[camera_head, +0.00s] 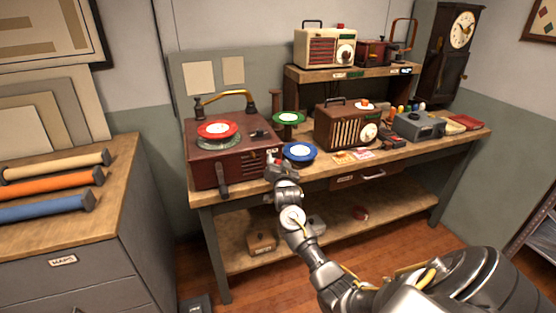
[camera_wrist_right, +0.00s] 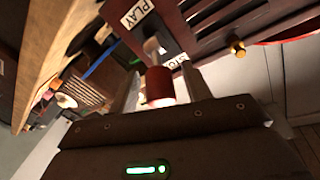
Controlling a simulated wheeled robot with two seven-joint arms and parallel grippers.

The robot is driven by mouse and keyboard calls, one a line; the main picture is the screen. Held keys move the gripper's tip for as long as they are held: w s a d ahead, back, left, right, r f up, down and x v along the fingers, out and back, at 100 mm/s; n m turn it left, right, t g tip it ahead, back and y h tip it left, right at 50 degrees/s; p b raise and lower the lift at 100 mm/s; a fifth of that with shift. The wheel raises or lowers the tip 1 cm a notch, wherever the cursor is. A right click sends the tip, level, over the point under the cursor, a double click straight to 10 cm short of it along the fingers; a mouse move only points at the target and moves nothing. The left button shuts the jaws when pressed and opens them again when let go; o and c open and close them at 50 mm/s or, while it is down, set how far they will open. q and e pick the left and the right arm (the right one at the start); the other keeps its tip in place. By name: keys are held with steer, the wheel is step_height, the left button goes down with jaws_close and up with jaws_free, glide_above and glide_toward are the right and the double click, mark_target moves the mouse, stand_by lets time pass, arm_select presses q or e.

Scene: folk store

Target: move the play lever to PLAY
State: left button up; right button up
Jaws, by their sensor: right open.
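The dark red record player (camera_head: 205,168) stands at the left end of the workbench, with a red disc (camera_head: 217,129) on top. My right gripper (camera_head: 276,169) is at its right front corner. In the right wrist view, the play lever has a metal shaft (camera_wrist_right: 151,48) and a red knob (camera_wrist_right: 160,87). The knob is between the fingers of my right gripper (camera_wrist_right: 160,76), which is open; contact cannot be told. A PLAY label (camera_wrist_right: 137,13) is above the lever and a partly hidden STOP label (camera_wrist_right: 177,61) is beside the knob. My left gripper is not in view.
A blue reel (camera_head: 299,152) lies right of my right gripper, and a green reel (camera_head: 289,118) stands behind it. A brown radio (camera_head: 336,128) is further right on the workbench (camera_head: 318,171). A cabinet (camera_head: 75,265) with coloured rolls stands at the left.

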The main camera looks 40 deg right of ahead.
steer(key=shift+x, duration=0.75)
jaws_close()
